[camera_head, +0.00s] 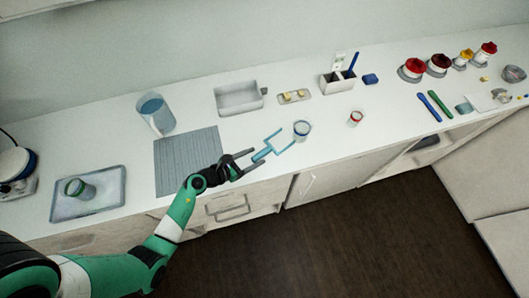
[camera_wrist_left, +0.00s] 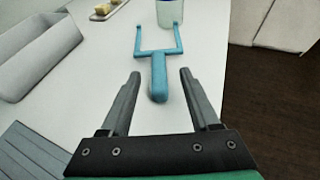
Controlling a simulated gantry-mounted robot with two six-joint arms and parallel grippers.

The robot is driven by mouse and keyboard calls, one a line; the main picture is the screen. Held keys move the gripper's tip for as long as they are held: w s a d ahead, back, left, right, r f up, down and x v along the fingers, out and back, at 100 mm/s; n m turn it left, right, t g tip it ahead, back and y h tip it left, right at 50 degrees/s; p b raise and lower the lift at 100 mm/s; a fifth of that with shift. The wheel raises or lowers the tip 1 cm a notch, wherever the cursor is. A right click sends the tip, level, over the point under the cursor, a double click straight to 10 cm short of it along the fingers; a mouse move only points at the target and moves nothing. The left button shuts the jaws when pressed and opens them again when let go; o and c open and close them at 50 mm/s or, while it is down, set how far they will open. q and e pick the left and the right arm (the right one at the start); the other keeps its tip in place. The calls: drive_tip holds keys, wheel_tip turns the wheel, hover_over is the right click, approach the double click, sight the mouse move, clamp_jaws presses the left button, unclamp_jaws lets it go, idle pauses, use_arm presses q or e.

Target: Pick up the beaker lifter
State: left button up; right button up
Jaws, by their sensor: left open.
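The beaker lifter is a light blue two-pronged fork (camera_head: 271,147) lying on the white counter near its front edge. Its prongs point toward a beaker with a blue rim (camera_head: 302,130). In the left wrist view the lifter (camera_wrist_left: 158,68) lies straight ahead, its thick handle end toward me. My left gripper (camera_head: 251,160) is open and empty. In the left wrist view its fingers (camera_wrist_left: 160,75) stand on either side of the handle end, not touching it. The height of the fingers above the counter is hard to tell. My right gripper is not in view.
A grey ribbed mat (camera_head: 186,160) lies left of the lifter. A grey basin (camera_head: 240,97) and a small tray (camera_head: 294,97) stand behind it. A small red-rimmed cup (camera_head: 355,118) is to the right. A large beaker (camera_head: 156,114) stands behind the mat. Drawers are below the counter edge.

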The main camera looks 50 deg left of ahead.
sight(262, 152)
use_arm(q)
drive_tip(key=b+x, duration=0.1)
drive_tip(key=x, duration=0.3)
drive_tip(key=shift+w+r, duration=0.1)
drive_tip(key=shift+w, duration=0.25)
clamp_jaws()
